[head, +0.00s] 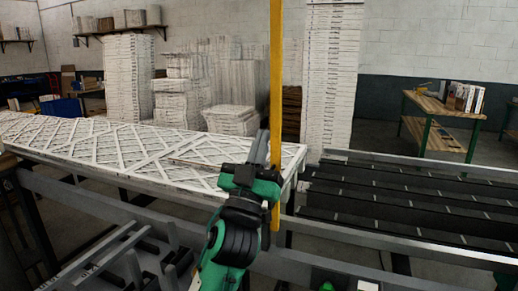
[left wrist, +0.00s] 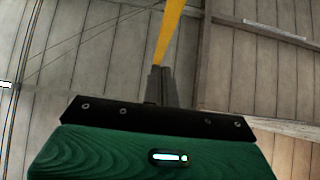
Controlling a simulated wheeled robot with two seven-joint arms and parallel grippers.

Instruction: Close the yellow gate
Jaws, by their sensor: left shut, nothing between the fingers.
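The yellow gate (head: 276,75) shows in the head view as a tall, narrow upright bar, running from the top edge down past my left gripper. My left gripper (head: 261,146) is shut and empty, with its fingers pointing up close beside the bar. I cannot tell whether they touch it. In the left wrist view the shut fingers (left wrist: 160,86) stand in the middle, and the yellow bar (left wrist: 169,35) rises behind and above their tips. My right gripper is not in view.
A long conveyor with white lattice filter frames (head: 100,140) lies behind my left arm. Dark roller lanes (head: 400,200) with metal rails lie to the right. Stacks of white filters (head: 128,80) stand behind. A wooden bench (head: 440,115) stands at the back right.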

